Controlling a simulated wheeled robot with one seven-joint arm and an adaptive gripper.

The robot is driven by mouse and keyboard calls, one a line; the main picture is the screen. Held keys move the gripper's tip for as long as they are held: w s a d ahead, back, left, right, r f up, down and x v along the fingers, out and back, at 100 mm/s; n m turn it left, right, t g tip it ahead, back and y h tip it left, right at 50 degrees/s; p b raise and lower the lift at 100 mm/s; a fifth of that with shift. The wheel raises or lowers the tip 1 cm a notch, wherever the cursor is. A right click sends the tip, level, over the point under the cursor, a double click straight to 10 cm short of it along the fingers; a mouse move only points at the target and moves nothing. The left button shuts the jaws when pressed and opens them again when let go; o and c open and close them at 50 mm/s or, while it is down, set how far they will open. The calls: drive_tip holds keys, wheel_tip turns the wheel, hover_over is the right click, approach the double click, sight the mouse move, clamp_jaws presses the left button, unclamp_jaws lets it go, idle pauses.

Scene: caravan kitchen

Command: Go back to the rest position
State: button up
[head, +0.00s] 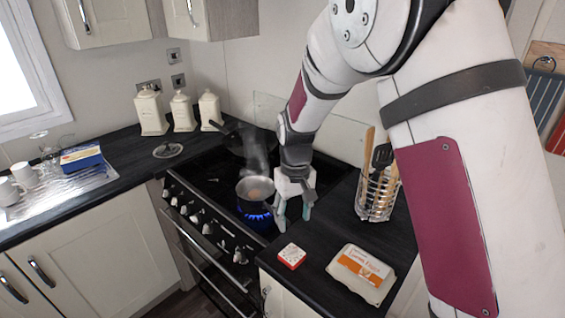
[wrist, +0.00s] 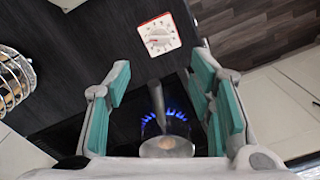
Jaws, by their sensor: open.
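My gripper (head: 293,212) is open and empty, pointing down at the right edge of the stove. In the wrist view its teal-padded fingers (wrist: 160,105) stand wide apart with nothing between the pads. A small saucepan (head: 255,191) sits over a lit blue flame, just left of my gripper in the head view; steam rises from it and something small and brownish lies inside. In the wrist view the saucepan (wrist: 167,146) shows low between the fingers, with its handle pointing away.
A red-and-white timer (head: 292,256) and an egg carton (head: 361,273) lie on the dark counter in front of my gripper. A wire utensil holder (head: 378,194) stands to its right. A dark pan (head: 246,140) is at the back of the stove (head: 205,185).

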drive_tip(key=s+d+r+m+t, duration=0.1)
drive_tip(key=s+d+r, duration=0.35)
drive_tip(key=r, duration=0.35)
drive_tip(key=s+d+r+m+t, duration=0.1)
drive_tip(key=s+d+r+t, duration=0.15)
drive_tip(key=s+r, duration=0.45)
drive_tip(key=s+d+r+m+t, duration=0.1)
drive_tip(key=s+d+r, duration=0.2)
drive_tip(key=s, duration=0.3)
drive_tip(key=s+d+r+t+b, duration=0.1)
drive_tip(key=s+d+r, duration=0.2)
drive_tip(key=s, duration=0.4)
drive_tip(key=shift+m+b, duration=0.3)
drive_tip(key=shift+m, duration=0.1)
